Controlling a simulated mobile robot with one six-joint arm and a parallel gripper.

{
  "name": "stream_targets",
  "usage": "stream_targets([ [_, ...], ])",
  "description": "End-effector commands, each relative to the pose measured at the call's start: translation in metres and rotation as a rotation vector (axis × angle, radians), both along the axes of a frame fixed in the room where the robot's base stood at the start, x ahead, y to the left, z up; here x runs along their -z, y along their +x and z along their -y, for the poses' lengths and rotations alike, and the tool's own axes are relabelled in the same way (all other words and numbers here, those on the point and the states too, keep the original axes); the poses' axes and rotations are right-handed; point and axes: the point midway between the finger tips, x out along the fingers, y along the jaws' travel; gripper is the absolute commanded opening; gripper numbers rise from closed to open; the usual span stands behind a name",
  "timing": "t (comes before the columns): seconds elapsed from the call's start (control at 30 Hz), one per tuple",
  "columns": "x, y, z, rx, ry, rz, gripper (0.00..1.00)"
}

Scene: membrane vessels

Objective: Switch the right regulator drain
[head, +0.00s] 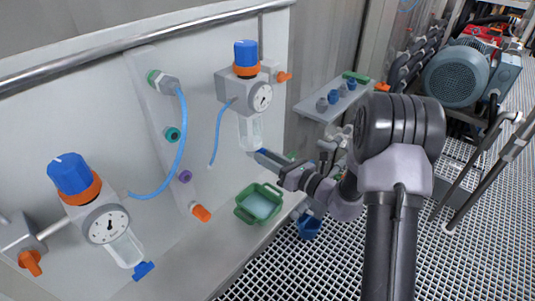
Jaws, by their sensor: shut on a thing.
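The right regulator (234,90) is on the white panel, with a blue knob, an orange ring, a round gauge and a clear bowl (249,130) below. My gripper (263,156) reaches in from the right at the bottom of this bowl. Its jaws are shut on the right regulator drain, which they mostly hide; which way the drain is turned cannot be told. The left regulator (82,208) is at the lower left, with its blue drain (143,270) in plain view.
A green tray (240,212) with pale liquid stands on the ledge below my gripper. A blue hose (183,140) runs between the panel ports and left regulator. A small shelf (312,107) with blue and grey fittings is behind my arm. A blue container (309,228) is below.

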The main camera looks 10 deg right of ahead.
Motion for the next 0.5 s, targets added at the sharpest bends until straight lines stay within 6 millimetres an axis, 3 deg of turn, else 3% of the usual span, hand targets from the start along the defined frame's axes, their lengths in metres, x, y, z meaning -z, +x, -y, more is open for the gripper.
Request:
stream_targets([
  [0.5, -0.0028, 0.0002, 0.0013, -0.002, 0.382, -0.282, 0.00],
])
